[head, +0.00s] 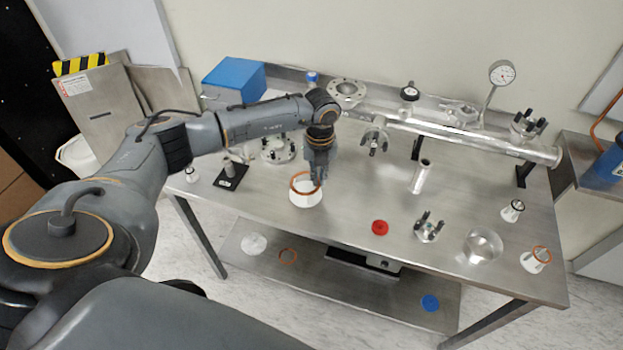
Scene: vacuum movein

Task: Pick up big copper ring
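A big copper ring (293,189) sits around the top of a white conical stand (306,200) at the front middle of the steel table. My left gripper (318,180) points down at the ring, with its fingertips at the ring's right and back side. It partly covers that side of the ring. The fingers are small and dark here, so I cannot tell whether they are open, touching the ring or shut on it. My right gripper is not in view.
The steel table (470,206) carries a long metal tube (470,139) at the back, a red cap (380,227), a steel bowl (482,246) and a smaller copper ring (541,253) on a stand.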

